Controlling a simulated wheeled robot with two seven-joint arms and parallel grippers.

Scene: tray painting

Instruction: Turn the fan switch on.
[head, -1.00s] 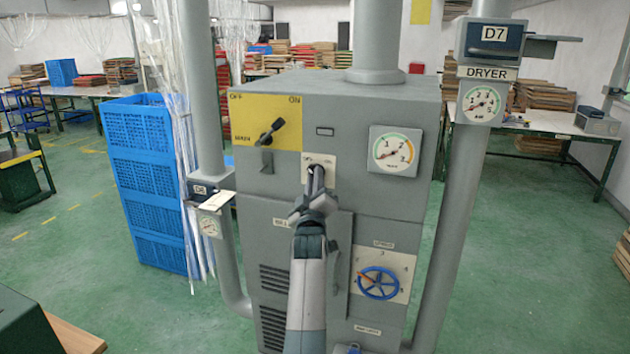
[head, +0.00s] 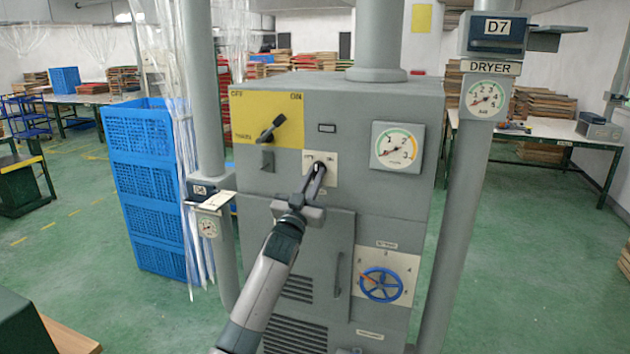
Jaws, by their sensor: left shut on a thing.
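The fan switch sits on a small cream plate (head: 333,160) on the front of the grey cabinet (head: 400,112). My left gripper (head: 318,168) is shut on the switch knob, and its fingers cover most of it. The gripper reaches up from below, tilted with its tips toward the upper right. The plate's lettering is too small to read surely. My right gripper is not in view.
A yellow plate (head: 250,110) with a dark main switch lever (head: 271,128) is just up and left. A dial gauge (head: 397,147) is to the right, and a blue handwheel (head: 381,285) is below. Pipes flank the cabinet; blue crates (head: 145,190) stand left.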

